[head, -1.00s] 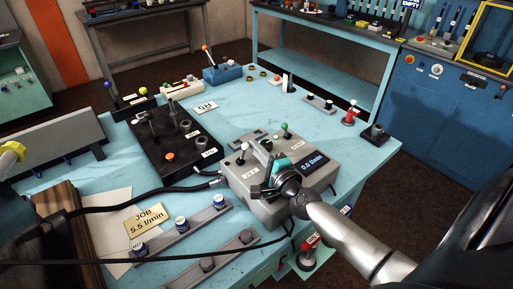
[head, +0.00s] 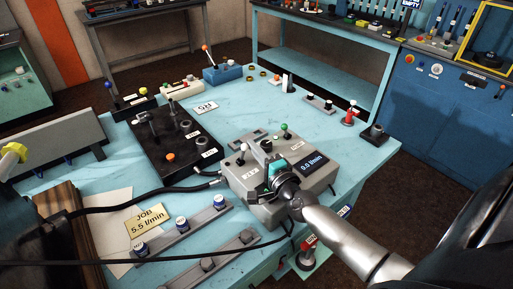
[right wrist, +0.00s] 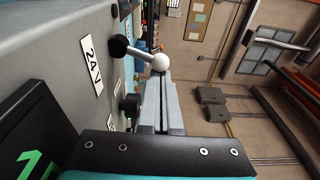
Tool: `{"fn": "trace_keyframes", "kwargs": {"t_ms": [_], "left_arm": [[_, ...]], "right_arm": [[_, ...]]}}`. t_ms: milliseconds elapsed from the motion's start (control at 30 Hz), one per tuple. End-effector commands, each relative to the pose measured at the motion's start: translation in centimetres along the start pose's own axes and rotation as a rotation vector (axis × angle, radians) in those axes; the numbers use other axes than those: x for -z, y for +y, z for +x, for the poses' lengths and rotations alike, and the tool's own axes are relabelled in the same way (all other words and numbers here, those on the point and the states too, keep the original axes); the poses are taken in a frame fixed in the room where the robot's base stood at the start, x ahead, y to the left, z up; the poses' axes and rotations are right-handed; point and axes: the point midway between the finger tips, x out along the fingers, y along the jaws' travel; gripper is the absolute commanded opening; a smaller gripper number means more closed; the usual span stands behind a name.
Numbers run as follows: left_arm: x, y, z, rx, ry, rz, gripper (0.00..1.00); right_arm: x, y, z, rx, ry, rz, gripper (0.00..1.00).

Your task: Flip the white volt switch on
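The white-knobbed lever (head: 243,148) stands on the grey control box (head: 251,198), behind a label reading 24 V. It also shows in the right wrist view as a white ball (right wrist: 161,63) on a metal stem, beside the 24 V label (right wrist: 92,65). My right gripper (head: 267,149) is over the box, to the right of this lever. In the right wrist view its fingers (right wrist: 163,84) lie together with only a thin gap. The white ball shows at the far end of the fingers; I cannot tell whether they touch it. My left gripper is not in view.
A green-knobbed lever (head: 285,126) and a display (head: 312,165) reading 0.0 l/min are on the same box. A black hose (head: 150,200) runs to its left side. A black block (head: 170,152) stands left of it. The table's back middle is mostly clear.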

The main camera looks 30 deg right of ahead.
Motion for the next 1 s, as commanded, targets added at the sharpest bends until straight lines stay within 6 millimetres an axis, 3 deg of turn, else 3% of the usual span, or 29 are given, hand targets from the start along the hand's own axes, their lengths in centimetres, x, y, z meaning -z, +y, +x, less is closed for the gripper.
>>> {"fn": "trace_keyframes", "kwargs": {"t_ms": [700,1000], "left_arm": [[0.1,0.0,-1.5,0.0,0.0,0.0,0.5],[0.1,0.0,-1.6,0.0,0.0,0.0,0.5]], "right_arm": [[-2.7,-1.0,-0.4,0.07,-0.002,-0.478,0.0],[-3.1,-0.9,-0.4,0.08,-0.002,-0.555,0.0]]}}
